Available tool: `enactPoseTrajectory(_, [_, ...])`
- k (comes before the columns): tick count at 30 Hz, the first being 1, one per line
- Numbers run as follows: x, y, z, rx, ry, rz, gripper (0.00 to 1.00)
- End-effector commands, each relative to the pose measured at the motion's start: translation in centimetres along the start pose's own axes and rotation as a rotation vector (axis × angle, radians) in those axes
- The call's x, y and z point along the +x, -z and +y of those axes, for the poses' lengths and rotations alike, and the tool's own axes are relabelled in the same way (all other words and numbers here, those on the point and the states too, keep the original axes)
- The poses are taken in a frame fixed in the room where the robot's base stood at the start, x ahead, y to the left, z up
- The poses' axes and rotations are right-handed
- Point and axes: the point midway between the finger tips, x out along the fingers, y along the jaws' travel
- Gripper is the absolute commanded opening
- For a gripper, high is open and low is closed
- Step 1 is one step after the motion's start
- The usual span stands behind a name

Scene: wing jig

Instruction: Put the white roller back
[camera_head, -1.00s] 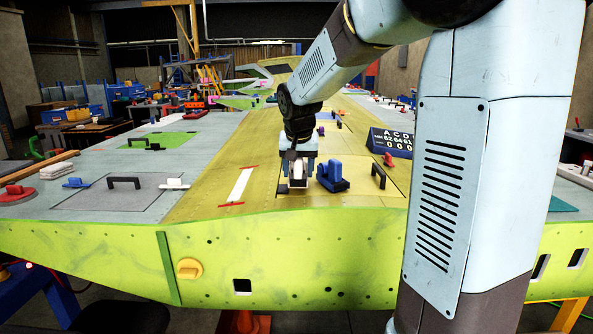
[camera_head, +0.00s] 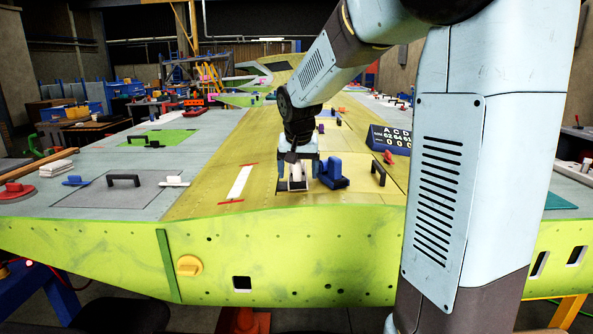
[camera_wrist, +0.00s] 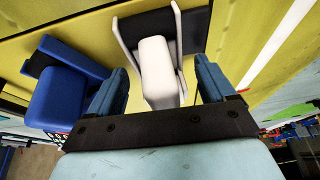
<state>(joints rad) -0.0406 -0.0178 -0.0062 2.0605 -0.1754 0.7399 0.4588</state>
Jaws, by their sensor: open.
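The white roller (camera_wrist: 158,70) shows in the wrist view as a pale block between white side arms, beside a dark base. In the head view the white roller (camera_head: 297,178) is low under my wrist, on the yellow wing skin. My gripper (camera_wrist: 161,84) is open, with one blue finger on each side of the white block. The left finger looks close to it and a gap shows at the right finger. I cannot tell whether either touches. In the head view my gripper (camera_head: 299,165) partly hides the roller.
A blue tool (camera_head: 331,174) stands close beside the roller, and also shows in the wrist view (camera_wrist: 60,95). A black handle (camera_head: 378,173) and a scoreboard-like display (camera_head: 390,139) are to the right. A white strip (camera_head: 240,182) lies left, with bare yellow skin between.

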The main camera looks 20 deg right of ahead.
Motion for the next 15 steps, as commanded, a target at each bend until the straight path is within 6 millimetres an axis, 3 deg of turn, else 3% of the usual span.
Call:
enactPoseTrajectory(8, [-0.7, 0.3, -0.1, 0.000, 0.001, 0.002, 0.83])
enactPoseTrajectory(15, [-4.5, 0.4, -0.1, 0.000, 0.002, 0.004, 0.83])
